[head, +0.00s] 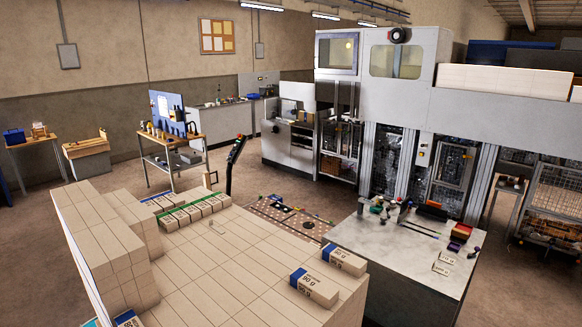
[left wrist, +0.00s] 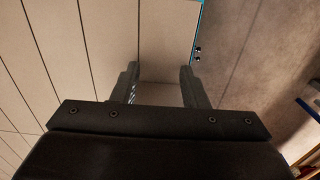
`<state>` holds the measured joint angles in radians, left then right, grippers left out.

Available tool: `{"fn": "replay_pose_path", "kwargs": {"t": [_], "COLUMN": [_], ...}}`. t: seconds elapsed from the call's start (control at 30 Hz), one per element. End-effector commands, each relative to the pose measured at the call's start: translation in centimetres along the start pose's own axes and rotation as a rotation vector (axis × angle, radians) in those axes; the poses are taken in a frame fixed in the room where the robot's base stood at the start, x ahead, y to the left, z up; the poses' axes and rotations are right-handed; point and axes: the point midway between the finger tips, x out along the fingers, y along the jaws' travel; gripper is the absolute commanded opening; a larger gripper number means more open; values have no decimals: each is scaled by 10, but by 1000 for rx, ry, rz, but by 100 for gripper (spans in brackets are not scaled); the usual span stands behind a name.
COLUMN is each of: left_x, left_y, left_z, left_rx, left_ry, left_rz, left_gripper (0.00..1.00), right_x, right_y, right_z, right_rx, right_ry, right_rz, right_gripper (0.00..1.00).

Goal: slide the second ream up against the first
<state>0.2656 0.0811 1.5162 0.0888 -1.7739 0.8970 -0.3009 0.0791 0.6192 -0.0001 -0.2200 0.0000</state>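One is the nearer ream (head: 318,289), the other the farther ream (head: 346,261). They lie side by side, seemingly with a narrow gap. I cannot tell which is first or second. My left gripper (left wrist: 160,72) shows only in the left wrist view, its two fingers apart over pale ream surfaces (left wrist: 100,40). No clear grip on anything shows. My right gripper is in neither view.
The pale layer (head: 230,262) has wide bare room left of the two reams. Taller stacks (head: 95,235) rise at its left, with a green-labelled row (head: 192,212) at the back. A grey worktable (head: 410,255) with small items stands to the right.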

Motion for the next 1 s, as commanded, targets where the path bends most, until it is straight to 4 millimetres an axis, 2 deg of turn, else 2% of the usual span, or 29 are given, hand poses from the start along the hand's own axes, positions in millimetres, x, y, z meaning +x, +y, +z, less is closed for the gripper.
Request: {"fn": "replay_pose_path", "kwargs": {"t": [0.5,1.0], "left_x": [-1,-2], "left_y": [0,1], "left_z": [-17,-14], "left_rx": [1,1], "left_ry": [3,8], "left_rz": [0,2], "left_gripper": [40,40], "right_x": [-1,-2], "right_y": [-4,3], "right_z": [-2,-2], "right_rx": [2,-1], "right_ry": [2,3], "right_rz": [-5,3], "right_gripper": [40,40]}}
